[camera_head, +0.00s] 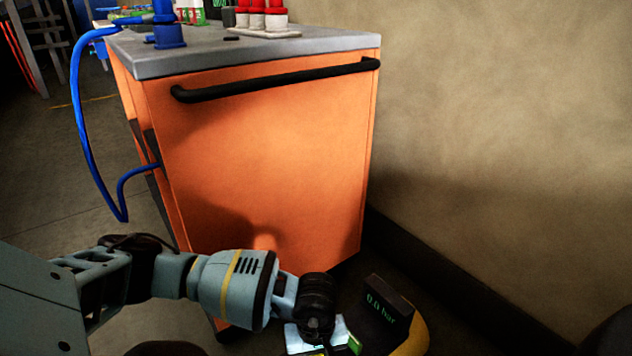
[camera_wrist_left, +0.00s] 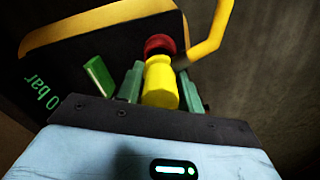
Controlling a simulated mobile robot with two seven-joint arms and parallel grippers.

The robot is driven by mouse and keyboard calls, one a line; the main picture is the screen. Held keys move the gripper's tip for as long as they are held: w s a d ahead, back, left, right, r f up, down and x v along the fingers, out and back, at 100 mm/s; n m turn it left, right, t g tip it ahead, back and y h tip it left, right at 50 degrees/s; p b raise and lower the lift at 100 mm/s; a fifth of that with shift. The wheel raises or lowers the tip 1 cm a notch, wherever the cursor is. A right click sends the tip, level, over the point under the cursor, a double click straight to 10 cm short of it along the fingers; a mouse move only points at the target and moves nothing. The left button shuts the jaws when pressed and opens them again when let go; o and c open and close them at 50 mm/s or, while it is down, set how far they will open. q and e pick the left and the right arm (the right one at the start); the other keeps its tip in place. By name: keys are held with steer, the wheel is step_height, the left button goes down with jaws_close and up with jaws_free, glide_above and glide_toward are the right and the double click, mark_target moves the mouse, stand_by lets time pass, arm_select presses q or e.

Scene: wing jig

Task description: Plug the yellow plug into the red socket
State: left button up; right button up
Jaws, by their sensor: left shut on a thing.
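The yellow plug (camera_wrist_left: 160,82) is between the two green fingers of my left gripper (camera_wrist_left: 159,88) in the left wrist view. The gripper is shut on it. The red socket (camera_wrist_left: 159,44) shows just beyond the plug's far end, on a dark unit (camera_wrist_left: 85,50) with a yellow edge. Plug and socket meet in the picture; I cannot tell whether the plug is seated. In the head view my left gripper (camera_head: 325,342) is low, beside the unit's display (camera_head: 384,311), which reads 0.0 bar. Plug and socket cannot be made out there. My right gripper is not in view.
A yellow hose or bar (camera_wrist_left: 212,38) runs close to the right of the socket. An orange cabinet (camera_head: 265,165) with a black handle (camera_head: 275,81) stands behind my arm. A blue hose (camera_head: 84,130) hangs at its left. A wall (camera_head: 500,110) closes off the right.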

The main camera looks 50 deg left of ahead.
arm_select(q)
steer(key=shift+f, duration=0.25)
steer(key=shift+f+b, duration=0.45)
steer(key=shift+f, duration=0.4)
stand_by(0.4)
steer(key=o, duration=0.9)
steer(key=shift+o, duration=0.7)
